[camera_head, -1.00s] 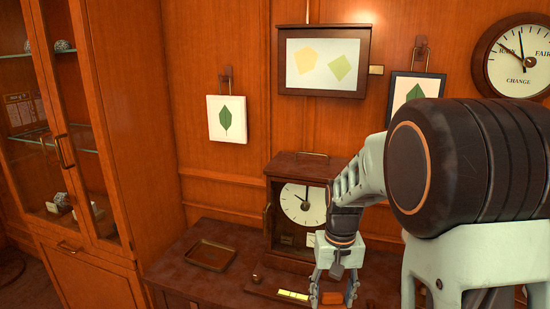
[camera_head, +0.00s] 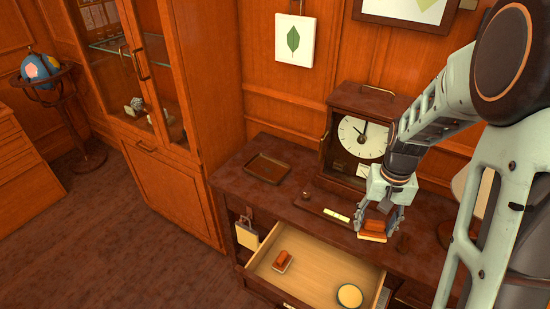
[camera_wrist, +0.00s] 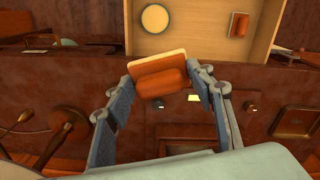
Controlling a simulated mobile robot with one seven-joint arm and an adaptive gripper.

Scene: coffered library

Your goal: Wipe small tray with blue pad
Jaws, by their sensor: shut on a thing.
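The small tray (camera_head: 267,168) is a shallow dark brown tray on the left of the cabinet top; it also shows at the right of the wrist view (camera_wrist: 296,121). My gripper (camera_head: 377,219) is shut on an orange-brown block with a pale edge (camera_wrist: 160,81), held to the right of the tray, in front of the clock and apart from the tray. A similar orange block (camera_head: 282,261) lies in the open drawer. No blue pad shows in these views; the held block's underside cannot be clearly seen.
The open drawer (camera_head: 325,262) juts out below the cabinet top and holds a round pale yellow item (camera_head: 349,295). A wooden clock (camera_head: 359,140) stands at the back. A narrow holder with a pale green strip (camera_head: 337,215) lies between tray and gripper.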

